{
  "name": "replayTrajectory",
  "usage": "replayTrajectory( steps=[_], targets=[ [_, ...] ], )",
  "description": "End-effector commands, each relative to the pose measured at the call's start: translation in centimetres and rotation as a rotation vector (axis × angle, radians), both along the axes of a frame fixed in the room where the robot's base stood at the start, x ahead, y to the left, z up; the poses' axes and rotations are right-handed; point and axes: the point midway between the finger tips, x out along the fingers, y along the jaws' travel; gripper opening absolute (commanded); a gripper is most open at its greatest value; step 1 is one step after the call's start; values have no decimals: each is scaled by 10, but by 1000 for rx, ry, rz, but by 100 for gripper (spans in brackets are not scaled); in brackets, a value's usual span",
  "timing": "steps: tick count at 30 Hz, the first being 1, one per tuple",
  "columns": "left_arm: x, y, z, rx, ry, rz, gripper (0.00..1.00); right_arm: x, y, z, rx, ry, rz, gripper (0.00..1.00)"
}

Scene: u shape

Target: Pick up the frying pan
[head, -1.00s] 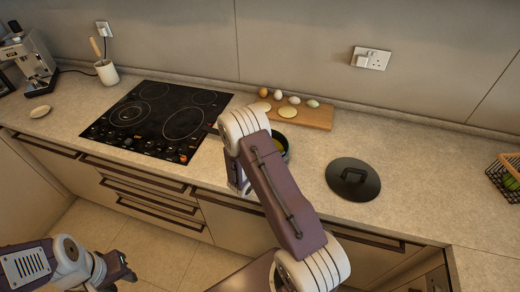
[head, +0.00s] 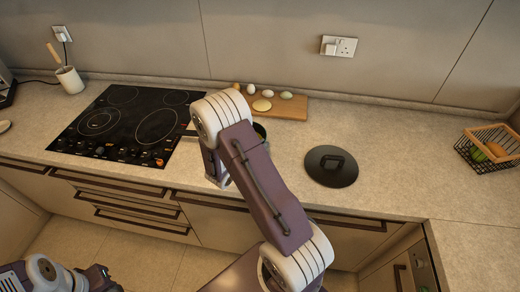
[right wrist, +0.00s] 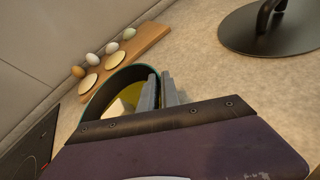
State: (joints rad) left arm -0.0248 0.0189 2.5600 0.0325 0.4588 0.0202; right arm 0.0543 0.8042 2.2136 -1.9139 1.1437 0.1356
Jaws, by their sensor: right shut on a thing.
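The frying pan (head: 260,131) is mostly hidden behind my right arm in the head view, with a bit of its dark rim showing on the right. Its dark handle (head: 189,132) seems to show left of the arm, by the hob. In the right wrist view the pan (right wrist: 112,88) has a green-edged wall and something yellow inside. My right gripper (right wrist: 162,92) is shut on the pan's rim, one finger inside the wall and one outside. Whether the pan touches the counter is hidden. My left gripper (head: 100,279) is low at the bottom left, its fingers unclear.
A black hob (head: 125,125) lies left of the pan. A wooden board (head: 290,107) with several eggs is behind it. A black lid (head: 331,166) lies to the right, and a wire basket (head: 488,150) stands far right. The counter between lid and basket is clear.

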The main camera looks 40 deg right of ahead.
Motion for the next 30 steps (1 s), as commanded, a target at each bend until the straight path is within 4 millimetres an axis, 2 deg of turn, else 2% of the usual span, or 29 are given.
replayTrajectory(
  steps=[13, 15, 30],
  targets=[
    [0, 0, -9, 0, 0, 0, 36, -63, 3, 39, -3, -8, -1, 0],
    [0, 0, 12, 0, 1, 0, 36, -64, 3, 49, -5, 0, -2, 0],
    [0, 0, 104, 0, 0, 0, 36, -97, 5, 69, -5, 0, -2, 0]
  ],
)
